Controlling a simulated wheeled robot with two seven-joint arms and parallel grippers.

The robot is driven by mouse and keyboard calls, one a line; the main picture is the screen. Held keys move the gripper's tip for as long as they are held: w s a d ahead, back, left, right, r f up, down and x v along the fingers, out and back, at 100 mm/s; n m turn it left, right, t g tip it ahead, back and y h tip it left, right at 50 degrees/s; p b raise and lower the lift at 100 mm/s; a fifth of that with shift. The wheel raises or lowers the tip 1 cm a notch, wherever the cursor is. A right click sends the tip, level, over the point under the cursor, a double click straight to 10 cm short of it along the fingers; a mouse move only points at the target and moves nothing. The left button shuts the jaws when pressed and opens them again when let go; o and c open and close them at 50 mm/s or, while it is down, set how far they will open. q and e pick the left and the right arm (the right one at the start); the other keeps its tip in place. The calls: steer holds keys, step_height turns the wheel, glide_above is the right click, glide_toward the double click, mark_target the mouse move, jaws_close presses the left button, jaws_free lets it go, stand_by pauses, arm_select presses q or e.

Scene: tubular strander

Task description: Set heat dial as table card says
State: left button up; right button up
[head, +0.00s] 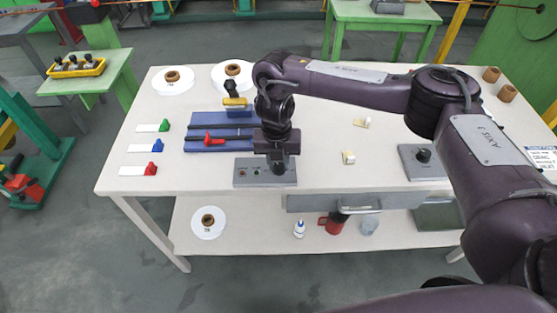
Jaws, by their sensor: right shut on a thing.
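My right gripper (278,168) reaches down from the right arm onto a grey control box (244,173) at the front middle of the white table. It is shut on the knob on top of that box, and the jaws hide most of the knob, so its setting cannot be read. A small red spot shows on the box's left part. A second grey box with a black dial (424,156) stands at the right. A white card with a blue header (543,155) is at the table's right edge, partly cut off and too small to read. My left gripper is not in view.
Blue rails (205,131) with a red clamp (213,139) lie left of the gripper. Green, blue and red tags (143,170) line the left side. Spools (173,80) stand at the back. The lower shelf (260,240) holds a bottle and mug.

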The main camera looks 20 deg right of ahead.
mark_target(277, 165)
steer(key=shift+w, duration=0.1)
steer(key=o, duration=1)
step_height(277, 165, up, 8)
steer(key=shift+a+f+p, duration=0.1)
steer(key=shift+p, duration=0.35)
